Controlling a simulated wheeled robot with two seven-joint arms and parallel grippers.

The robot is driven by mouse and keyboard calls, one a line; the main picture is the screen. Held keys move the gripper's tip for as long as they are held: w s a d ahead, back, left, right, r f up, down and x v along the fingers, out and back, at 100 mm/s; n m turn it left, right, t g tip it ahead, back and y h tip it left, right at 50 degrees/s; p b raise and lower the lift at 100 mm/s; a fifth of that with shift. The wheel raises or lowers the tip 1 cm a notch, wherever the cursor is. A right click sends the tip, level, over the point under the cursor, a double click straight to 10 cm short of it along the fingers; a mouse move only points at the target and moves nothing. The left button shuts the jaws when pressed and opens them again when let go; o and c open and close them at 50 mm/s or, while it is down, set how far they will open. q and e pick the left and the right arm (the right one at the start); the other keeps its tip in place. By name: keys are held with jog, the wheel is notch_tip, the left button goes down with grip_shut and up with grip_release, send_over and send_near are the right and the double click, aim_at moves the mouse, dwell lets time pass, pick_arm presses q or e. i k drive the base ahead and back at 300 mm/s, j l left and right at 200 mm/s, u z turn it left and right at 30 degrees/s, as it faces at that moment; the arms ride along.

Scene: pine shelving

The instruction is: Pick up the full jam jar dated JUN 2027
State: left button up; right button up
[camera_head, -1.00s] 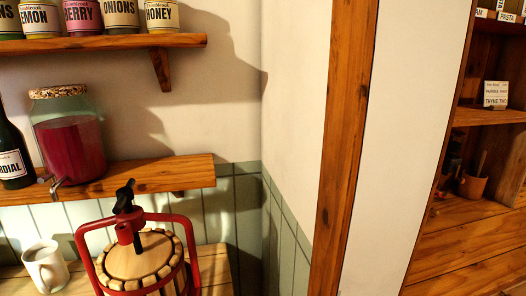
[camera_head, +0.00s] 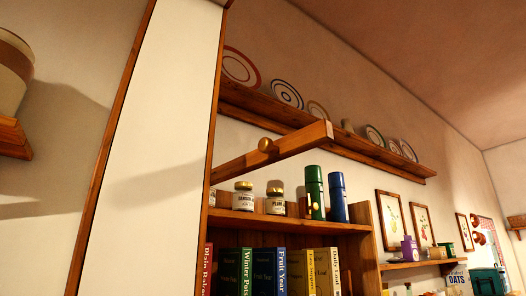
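The left jar (camera_head: 243,197) has a pale label that seems to begin with DAMSON. The right jar (camera_head: 275,201) has a label that seems to read PLUM. Any date on either label is too small to read, and I cannot tell how full the jars are. Neither of my grippers is in view.
A green flask (camera_head: 314,192) and a blue flask (camera_head: 338,197) stand right of the jars. Books (camera_head: 262,272) fill the shelf below. A wooden bar with a round knob (camera_head: 265,145) juts out above the jars. A plate shelf (camera_head: 262,119) runs higher up.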

aim_at(242, 198)
jog(key=i+l+u, duration=0.25)
jog(key=l, duration=0.2)
jog(key=i+l+u, duration=0.25)
jog(key=l, duration=0.25)
jog(key=l+u, duration=0.25)
jog(key=l, duration=0.2)
jog(key=l+u, duration=0.25)
jog(key=l, duration=0.3)
jog(key=i, duration=0.05)
